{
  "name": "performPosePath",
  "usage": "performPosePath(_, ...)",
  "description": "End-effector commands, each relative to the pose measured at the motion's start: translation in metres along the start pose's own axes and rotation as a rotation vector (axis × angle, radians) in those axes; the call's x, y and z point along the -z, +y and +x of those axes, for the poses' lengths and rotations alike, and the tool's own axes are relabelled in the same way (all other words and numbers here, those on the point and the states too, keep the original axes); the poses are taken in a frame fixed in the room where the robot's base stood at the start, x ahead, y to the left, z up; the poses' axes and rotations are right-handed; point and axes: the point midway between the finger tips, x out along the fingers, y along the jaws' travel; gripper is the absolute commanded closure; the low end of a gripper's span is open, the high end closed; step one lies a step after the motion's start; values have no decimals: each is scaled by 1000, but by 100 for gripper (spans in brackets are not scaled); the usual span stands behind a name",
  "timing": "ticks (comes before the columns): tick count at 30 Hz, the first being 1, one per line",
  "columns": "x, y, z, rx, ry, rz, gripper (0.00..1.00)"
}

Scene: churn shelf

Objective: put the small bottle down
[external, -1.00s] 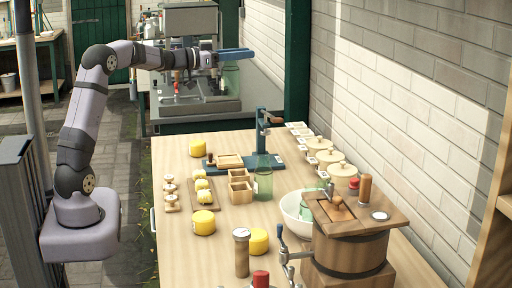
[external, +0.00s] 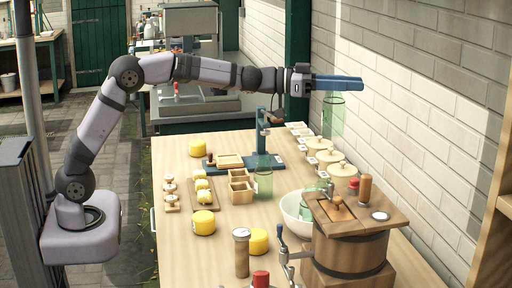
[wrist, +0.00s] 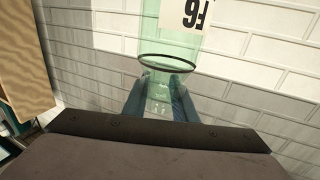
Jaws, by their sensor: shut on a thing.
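A small clear green bottle (external: 333,116) hangs below my gripper (external: 350,83), high over the back right of the table near the brick wall. My gripper is shut on it, and the bottle is upright in the external view. In the wrist view the bottle (wrist: 180,45) sits between the two blue fingers (wrist: 160,100). It has a dark ring and a white label with black print. The bottle is clear of the table.
The wooden table (external: 180,240) holds several yellow rounds, a blue press (external: 264,140), another green jar (external: 263,182), a white bowl (external: 293,205), round wooden lids (external: 331,160) and a wooden churn (external: 350,250). The brick wall (external: 420,100) stands close on the right. The table's left front is bare.

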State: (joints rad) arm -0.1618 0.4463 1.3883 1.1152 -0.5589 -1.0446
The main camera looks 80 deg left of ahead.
Motion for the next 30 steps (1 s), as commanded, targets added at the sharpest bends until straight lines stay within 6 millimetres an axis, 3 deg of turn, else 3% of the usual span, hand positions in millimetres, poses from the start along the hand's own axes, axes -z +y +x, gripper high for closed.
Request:
performPosePath(3,0,29,12,-33,0,-2,100)
performPosePath(8,-2,57,22,-63,-4,-4,100)
performPosePath(22,-93,52,20,-58,-6,-6,100)
performPosePath(30,-111,52,20,-57,-2,-4,100)
